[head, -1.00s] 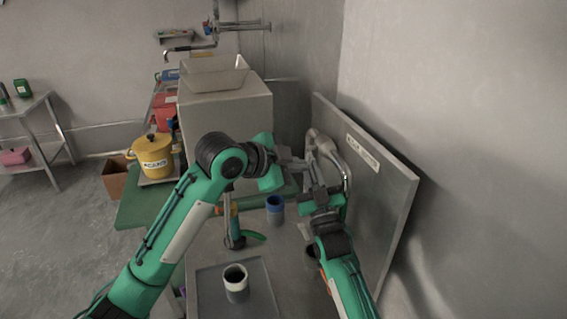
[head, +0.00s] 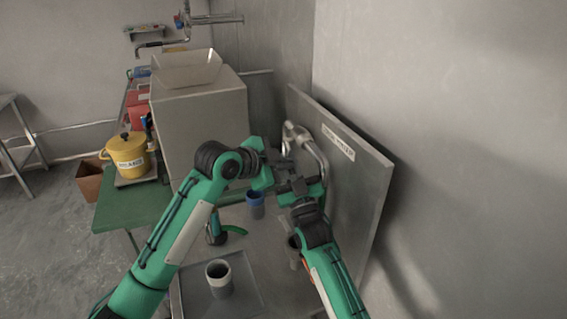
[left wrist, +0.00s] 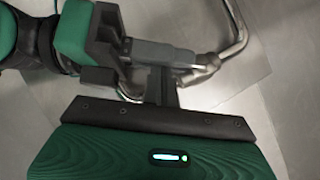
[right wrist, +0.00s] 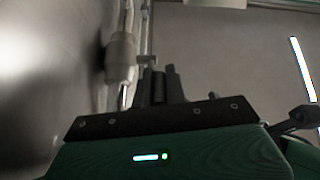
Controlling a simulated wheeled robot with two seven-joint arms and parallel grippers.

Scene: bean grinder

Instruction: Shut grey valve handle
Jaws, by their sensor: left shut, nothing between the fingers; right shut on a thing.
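The grey valve handle (left wrist: 165,55) shows in the left wrist view as a flat grey bar running toward a bent metal pipe (left wrist: 238,35). The pipe also shows in the head view (head: 316,150), in front of a grey panel. My right gripper (left wrist: 122,50) is shut on the handle's end away from the pipe. In the head view my right gripper (head: 297,183) partly hides the handle. My left gripper (head: 280,160) is shut and empty, close beside the handle. Its fingers (left wrist: 163,85) overlap the handle in the left wrist view; contact cannot be told.
The labelled grey panel (head: 370,180) stands close at the right. A large grey box (head: 205,115) with a hopper stands behind left, beside a yellow pot (head: 127,158).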

